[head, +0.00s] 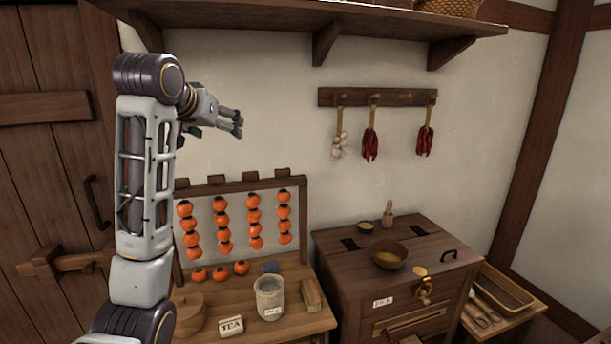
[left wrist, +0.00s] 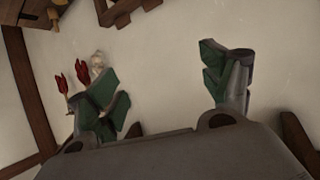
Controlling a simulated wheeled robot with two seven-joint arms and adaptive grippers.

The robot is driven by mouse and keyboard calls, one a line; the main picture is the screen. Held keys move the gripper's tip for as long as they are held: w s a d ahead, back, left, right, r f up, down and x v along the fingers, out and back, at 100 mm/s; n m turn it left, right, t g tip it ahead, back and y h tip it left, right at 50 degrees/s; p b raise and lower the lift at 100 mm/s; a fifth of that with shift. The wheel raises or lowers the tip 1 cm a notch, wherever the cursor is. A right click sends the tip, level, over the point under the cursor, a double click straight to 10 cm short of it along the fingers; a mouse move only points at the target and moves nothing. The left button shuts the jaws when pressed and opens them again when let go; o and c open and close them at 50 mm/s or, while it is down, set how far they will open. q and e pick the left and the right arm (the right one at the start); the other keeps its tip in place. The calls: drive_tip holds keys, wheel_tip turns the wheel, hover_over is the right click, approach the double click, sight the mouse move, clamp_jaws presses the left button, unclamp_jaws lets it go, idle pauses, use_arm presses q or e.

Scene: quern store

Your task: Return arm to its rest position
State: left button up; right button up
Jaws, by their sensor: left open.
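My left arm rises from the lower left of the head view, and its gripper (head: 232,122) points right, high above the small table and in front of the plaster wall. In the left wrist view the left gripper (left wrist: 170,95) has its two green-padded fingers wide apart, with only bare wall between them. It is open and empty, and touches nothing that I can see. My right gripper is in neither view.
A shelf (head: 290,22) juts out above the arm. Below are a rack of orange fruit (head: 254,214), a grey jar (head: 269,297) and a wooden chest (head: 340,262) bearing a bowl (head: 389,256). A peg rail (head: 390,97) holds dried peppers. A door (head: 50,180) stands left.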

use_arm(q)
drive_tip(key=s+f+g, duration=0.2)
drive_tip(key=s+f, duration=0.1)
drive_tip(key=f, duration=1.5)
drive_tip(key=s+f+g, duration=0.2)
drive_tip(key=s+f, duration=0.2)
drive_tip(key=f, duration=1.4)
drive_tip(key=s+a+f+g+y, duration=0.1)
drive_tip(key=s+f+g, duration=0.1)
drive_tip(key=s+f, duration=1.05)
drive_tip(key=s+a+f+g, duration=0.1)
drive_tip(key=s+f+g, duration=0.2)
drive_tip(key=s+f, duration=1)
drive_tip(key=s+f+m+g, duration=0.1)
drive_tip(key=s+f, duration=0.1)
drive_tip(key=f, duration=1.3)
drive_tip(key=s+f, duration=0.3)
drive_tip(key=f, duration=1.2)
drive_tip(key=s+a+f, duration=0.2)
drive_tip(key=s+f, duration=0.8)
drive_tip(key=s, duration=0.1)
drive_tip(key=s+a+f+g, duration=0.1)
drive_tip(key=s+f, duration=0.9)
drive_tip(key=s, duration=0.1)
drive_tip(key=shift+s+a, duration=0.25)
drive_tip(key=shift+a, duration=0.1)
